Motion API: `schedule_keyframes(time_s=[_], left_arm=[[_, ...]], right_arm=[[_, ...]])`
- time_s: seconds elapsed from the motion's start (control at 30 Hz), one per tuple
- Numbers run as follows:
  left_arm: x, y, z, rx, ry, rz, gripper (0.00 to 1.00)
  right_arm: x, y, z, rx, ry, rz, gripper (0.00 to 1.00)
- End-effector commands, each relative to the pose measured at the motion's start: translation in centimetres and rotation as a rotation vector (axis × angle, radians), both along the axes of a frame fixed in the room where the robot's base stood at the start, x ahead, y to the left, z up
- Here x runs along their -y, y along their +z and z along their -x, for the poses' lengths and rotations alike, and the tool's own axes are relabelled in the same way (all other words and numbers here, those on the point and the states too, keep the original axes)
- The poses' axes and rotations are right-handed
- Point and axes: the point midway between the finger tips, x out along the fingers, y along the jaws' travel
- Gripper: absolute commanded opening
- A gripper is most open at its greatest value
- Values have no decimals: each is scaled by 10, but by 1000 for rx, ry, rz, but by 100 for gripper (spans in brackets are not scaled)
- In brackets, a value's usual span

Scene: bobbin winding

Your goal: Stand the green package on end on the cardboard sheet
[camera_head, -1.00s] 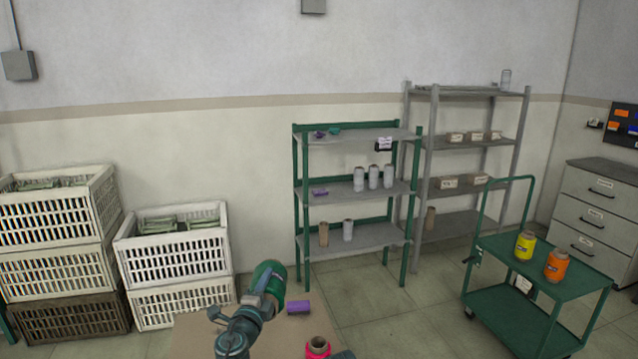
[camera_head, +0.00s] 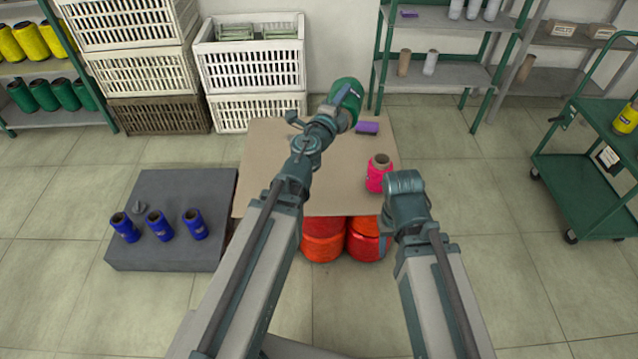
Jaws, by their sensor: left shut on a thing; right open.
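The green package (camera_head: 348,92) is a rounded green spool, tilted, at the far edge of the cardboard sheet. My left gripper (camera_head: 335,108) is shut on it and hides part of its near side. The brown cardboard sheet (camera_head: 262,160) lies flat on top of several red and orange packages (camera_head: 323,240). I cannot tell whether the green package touches the sheet. A pink package (camera_head: 379,172) stands upright at the sheet's right side. My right gripper (camera_head: 404,184) is open and empty by the sheet's near right corner, its fingers hard to make out.
A purple block (camera_head: 367,128) lies near the sheet's far right corner. A grey platform (camera_head: 165,250) with blue spools stands at left. White crates (camera_head: 250,55) and a green shelf (camera_head: 440,75) stand behind. A green cart (camera_head: 580,165) is at right. The sheet's middle is clear.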

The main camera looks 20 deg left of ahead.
Motion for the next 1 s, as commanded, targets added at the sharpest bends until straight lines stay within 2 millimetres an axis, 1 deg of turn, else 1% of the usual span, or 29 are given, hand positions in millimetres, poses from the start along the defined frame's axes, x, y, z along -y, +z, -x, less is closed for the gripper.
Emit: schedule_keyframes(time_s=[0.03,1.0], left_arm=[[0,-25,0,0,0,0,0],[0,-267,0,0,0,0,0]], right_arm=[[0,-25,0,0,0,0,50],[0,-267,-1,3,3,2,50]])
